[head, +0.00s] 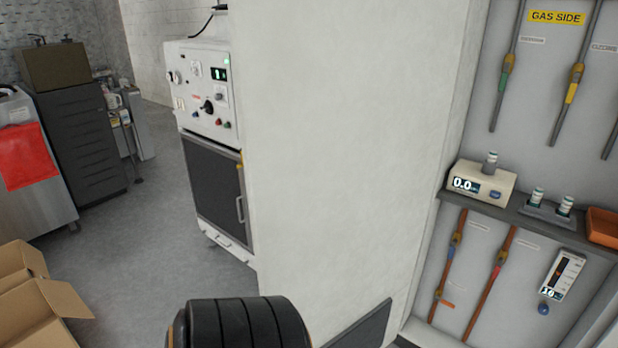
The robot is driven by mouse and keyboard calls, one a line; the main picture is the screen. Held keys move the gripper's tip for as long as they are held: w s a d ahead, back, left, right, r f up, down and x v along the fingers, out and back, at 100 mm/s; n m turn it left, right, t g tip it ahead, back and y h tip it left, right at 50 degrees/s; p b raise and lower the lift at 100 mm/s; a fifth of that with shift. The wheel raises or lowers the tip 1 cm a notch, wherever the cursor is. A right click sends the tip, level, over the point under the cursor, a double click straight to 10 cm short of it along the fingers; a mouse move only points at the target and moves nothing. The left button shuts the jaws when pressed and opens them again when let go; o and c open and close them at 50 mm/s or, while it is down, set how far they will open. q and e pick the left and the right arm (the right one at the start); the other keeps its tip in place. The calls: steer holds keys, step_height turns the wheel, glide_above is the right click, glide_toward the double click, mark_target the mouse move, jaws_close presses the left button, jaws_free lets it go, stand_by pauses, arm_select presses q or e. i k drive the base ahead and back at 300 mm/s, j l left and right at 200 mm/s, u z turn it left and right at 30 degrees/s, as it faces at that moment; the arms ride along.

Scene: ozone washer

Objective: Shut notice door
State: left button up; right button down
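I cannot identify a notice door with certainty. A large plain white panel (345,130) fills the middle of the head view; whether it is a door or a fixed wall cannot be told. A dark flat piece (365,328) shows low on it, cut off by the bottom edge. To its left, a white machine (205,95) has a dark-fronted door (212,185) with a vertical handle (240,208); that door looks closed. A black ribbed part, likely my own arm, is at the bottom centre. Neither gripper is in view.
At right, a recessed cabinet marked GAS SIDE (556,17) holds hanging tubes and a shelf (520,212) with a 0.0 display unit (480,184). An open cardboard box (45,310) and drawers (80,145) are at left. Grey floor (145,245) is clear between.

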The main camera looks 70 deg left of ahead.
mark_target(344, 106)
steer(key=k+j, duration=0.25)
steer(key=j, duration=0.15)
steer(key=k+j, duration=0.2)
steer(key=j, duration=0.25)
steer(key=k+j, duration=0.25)
steer(key=j, duration=0.15)
steer(key=k+j, duration=0.25)
steer(key=j, duration=0.2)
steer(key=i+j, duration=0.1)
steer(key=j, duration=0.35)
steer(key=i+j, duration=0.1)
steer(key=j, duration=0.35)
steer(key=i+j, duration=0.1)
steer(key=j, duration=0.4)
